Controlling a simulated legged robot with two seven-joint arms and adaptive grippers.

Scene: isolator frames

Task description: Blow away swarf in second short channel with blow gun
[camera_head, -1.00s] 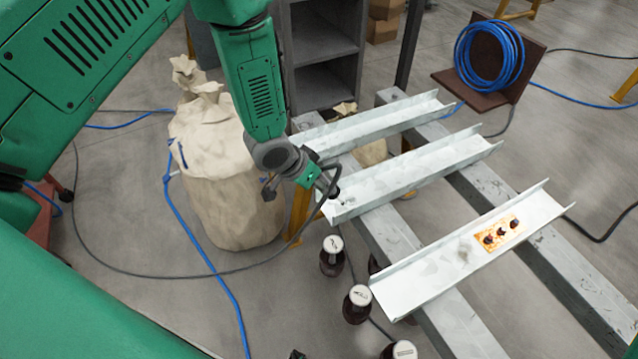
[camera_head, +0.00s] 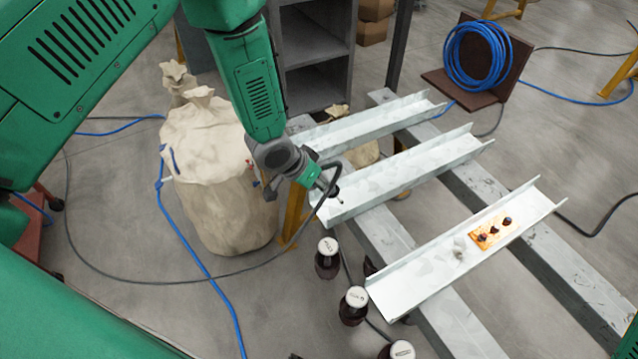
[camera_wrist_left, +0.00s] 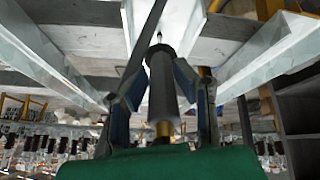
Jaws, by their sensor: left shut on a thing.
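My left gripper (camera_head: 312,176) is shut on the blow gun (camera_wrist_left: 162,85), a dark cylinder with a hose. Its nozzle points down at the left end of the middle short channel (camera_head: 410,178); I cannot tell whether it touches. Swarf in this channel is too small to make out. The far channel (camera_head: 372,125) lies behind it. The near channel (camera_head: 420,280) holds a pale clump (camera_head: 461,246) beside an orange plate (camera_head: 490,233) with dark bits on it. My right gripper is not in view.
The channels lie across two grey beams (camera_head: 540,235). Dark jars with pale lids (camera_head: 328,247) stand below their left ends. A tan sack (camera_head: 215,165) stands left of my gripper. A dark hose trails from the gun. A blue hose coil (camera_head: 475,55) is at the back right.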

